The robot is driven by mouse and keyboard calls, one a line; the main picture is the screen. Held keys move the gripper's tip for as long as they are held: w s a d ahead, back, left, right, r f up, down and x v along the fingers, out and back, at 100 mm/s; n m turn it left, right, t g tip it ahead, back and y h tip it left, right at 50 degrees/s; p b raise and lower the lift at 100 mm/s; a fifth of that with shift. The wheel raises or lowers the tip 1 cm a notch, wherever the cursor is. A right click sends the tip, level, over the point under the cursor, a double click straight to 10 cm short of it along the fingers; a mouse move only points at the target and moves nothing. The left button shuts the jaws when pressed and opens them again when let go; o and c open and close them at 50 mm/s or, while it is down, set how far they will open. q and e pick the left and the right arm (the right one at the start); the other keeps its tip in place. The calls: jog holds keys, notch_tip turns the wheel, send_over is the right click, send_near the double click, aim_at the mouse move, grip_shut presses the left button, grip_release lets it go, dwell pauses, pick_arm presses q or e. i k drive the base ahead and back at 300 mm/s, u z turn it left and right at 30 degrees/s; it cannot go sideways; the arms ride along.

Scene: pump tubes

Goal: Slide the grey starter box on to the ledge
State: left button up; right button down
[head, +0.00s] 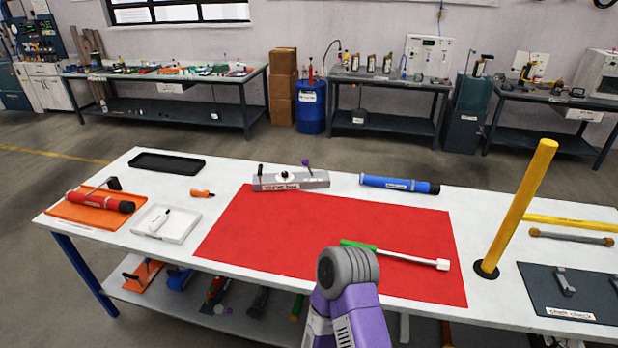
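The grey starter box (312,181) sits at the back edge of the red mat on the white table. It has a label on its front, a dark knob on top and a black upright lever at its left end. A small purple-tipped part stands at its back. I cannot tell which surface is the ledge. A purple arm link of mine with a grey ribbed joint rises at the bottom middle, well in front of the box. No gripper fingers show, so neither gripper is in view.
The red mat (270,235) holds a green-handled white tool (420,260). A blue cylinder (400,184) lies right of the box. A yellow post (518,205) stands at right. A black tray (167,163), orange tray (75,211) and white tray (178,232) lie left.

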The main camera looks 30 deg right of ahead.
aim_at(261, 182)
jog(key=u, duration=0.9)
jog(key=i, duration=0.7)
jog(key=z, duration=0.65)
